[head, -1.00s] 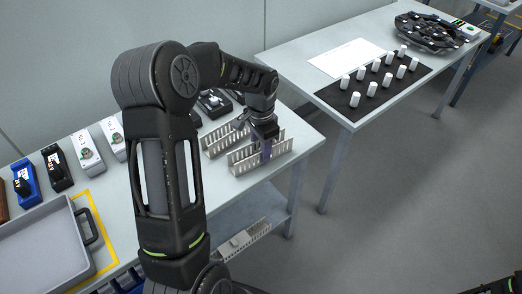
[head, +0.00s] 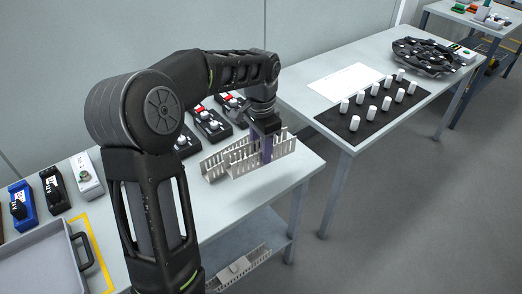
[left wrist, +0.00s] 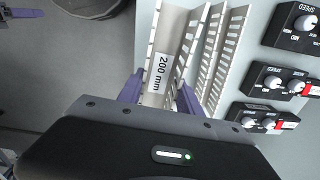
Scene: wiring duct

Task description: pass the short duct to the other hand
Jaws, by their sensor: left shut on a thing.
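The short duct (head: 283,147) is a light grey slotted channel, with a "200 mm" label in the left wrist view (left wrist: 161,75). My left gripper (head: 266,150) is shut on it, with purple fingers on either side of its walls. The duct appears held just above the table. A second slotted duct (head: 213,167) lies behind it on the table, partly hidden; it also shows in the left wrist view (left wrist: 222,55). My right gripper is not in the head view; a small dark and purplish part (left wrist: 22,13) at the left wrist view's upper left may be it.
Switch boxes (head: 208,124) stand behind the ducts. A grey tray (head: 40,245) is at lower left. Another slotted piece (head: 240,268) lies on the lower shelf. A gap separates this table from one with white cylinders on a black mat (head: 372,112).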

